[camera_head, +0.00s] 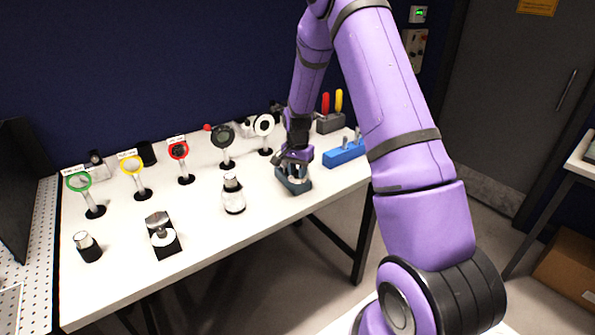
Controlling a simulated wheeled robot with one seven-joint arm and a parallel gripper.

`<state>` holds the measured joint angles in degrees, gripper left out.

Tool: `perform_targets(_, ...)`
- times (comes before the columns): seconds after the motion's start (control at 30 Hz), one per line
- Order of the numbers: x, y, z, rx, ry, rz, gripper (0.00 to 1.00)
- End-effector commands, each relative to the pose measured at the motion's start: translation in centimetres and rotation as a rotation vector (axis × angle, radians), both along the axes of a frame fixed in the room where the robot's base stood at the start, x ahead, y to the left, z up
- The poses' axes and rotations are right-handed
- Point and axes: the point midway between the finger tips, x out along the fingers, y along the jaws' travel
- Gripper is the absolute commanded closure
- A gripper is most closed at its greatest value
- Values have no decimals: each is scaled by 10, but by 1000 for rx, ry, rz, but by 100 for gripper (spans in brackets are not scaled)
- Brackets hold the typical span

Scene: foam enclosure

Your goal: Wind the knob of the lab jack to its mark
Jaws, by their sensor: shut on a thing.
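The lab jack (303,186) looks like a small dark blue-teal block on the white table, right of the middle and near its front edge. My gripper (293,168) points down on top of it from above. The gripper is shut on the jack's knob, but the fingers and the dark wrist hide most of the knob. The mark is too small or hidden to make out.
The white table (130,250) holds several ring-topped posts, such as the red one (178,150). A blue block (344,153) and a grey holder (330,123) with red and yellow handles stand to the right.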

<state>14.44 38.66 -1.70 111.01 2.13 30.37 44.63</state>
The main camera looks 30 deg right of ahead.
Motion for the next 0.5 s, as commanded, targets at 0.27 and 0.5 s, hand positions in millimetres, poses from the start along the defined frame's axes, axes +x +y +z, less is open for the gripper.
perform_targets(0.27,0,0,0,0,-1,262,96)
perform_targets(0.5,0,0,1,0,-1,490,96)
